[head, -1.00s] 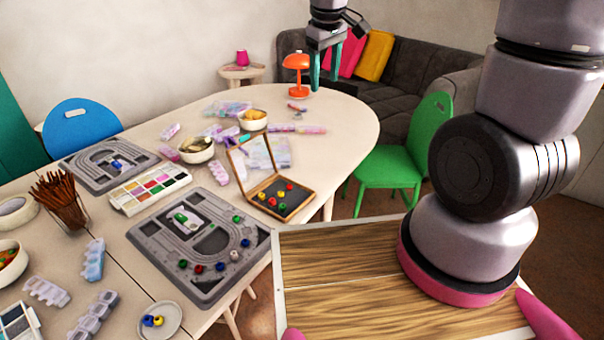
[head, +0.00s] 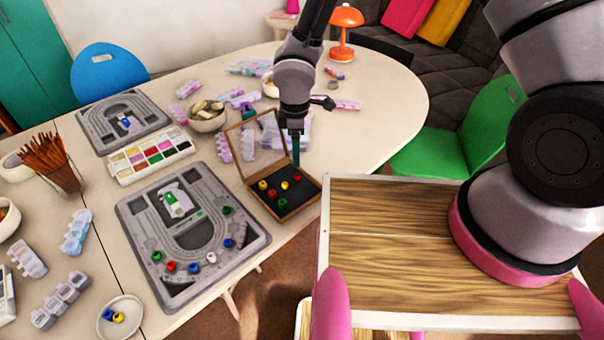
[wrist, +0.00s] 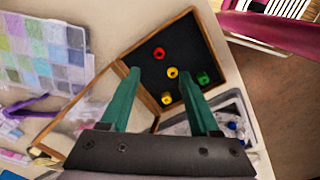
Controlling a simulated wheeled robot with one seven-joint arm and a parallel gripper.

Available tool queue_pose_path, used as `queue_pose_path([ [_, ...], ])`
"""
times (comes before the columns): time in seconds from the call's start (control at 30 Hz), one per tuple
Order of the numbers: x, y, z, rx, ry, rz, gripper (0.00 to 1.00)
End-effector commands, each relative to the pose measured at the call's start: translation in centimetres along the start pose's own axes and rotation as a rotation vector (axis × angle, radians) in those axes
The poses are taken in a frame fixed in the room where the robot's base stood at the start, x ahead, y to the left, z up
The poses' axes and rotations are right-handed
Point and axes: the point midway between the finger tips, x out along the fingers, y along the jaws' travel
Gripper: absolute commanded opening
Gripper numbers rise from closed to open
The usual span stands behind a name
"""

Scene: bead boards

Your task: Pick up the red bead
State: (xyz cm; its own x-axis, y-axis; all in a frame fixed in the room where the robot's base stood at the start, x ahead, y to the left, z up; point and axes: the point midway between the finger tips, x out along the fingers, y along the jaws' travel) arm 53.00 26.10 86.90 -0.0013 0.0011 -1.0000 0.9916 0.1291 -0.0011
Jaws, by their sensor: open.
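A red bead (wrist: 159,53) lies in the dark tray of an open wooden box (head: 256,204), seen in the wrist view just beyond my fingertips. Yellow beads (wrist: 172,72) and a green bead (wrist: 203,78) lie near it. In the head view the box also holds several beads, with red ones (head: 272,194) among them. Another red bead (head: 171,266) lies on the near grey bead board (head: 225,262). My gripper (head: 296,160) has green fingers and points down over the far part of the box. In the wrist view my gripper (wrist: 160,72) is open and empty.
The box's raised lid (wrist: 92,110) stands beside the tray. A green chair (head: 440,150) stands at right. Free table lies right of my gripper.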

Motion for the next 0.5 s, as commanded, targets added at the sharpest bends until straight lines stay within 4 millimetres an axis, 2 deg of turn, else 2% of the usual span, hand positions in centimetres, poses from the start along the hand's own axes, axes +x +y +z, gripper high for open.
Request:
queue_pose_path([
  [0.1, 2.0, 0.0, 0.0, -0.001, -0.002, -0.001, 0.62],
  [0.37, 4.2, 0.0, 0.2, 0.002, -0.003, -0.001, 0.62],
  [0.5, 6.4, 0.1, 0.4, 0.001, -0.004, -0.001, 0.62],
])
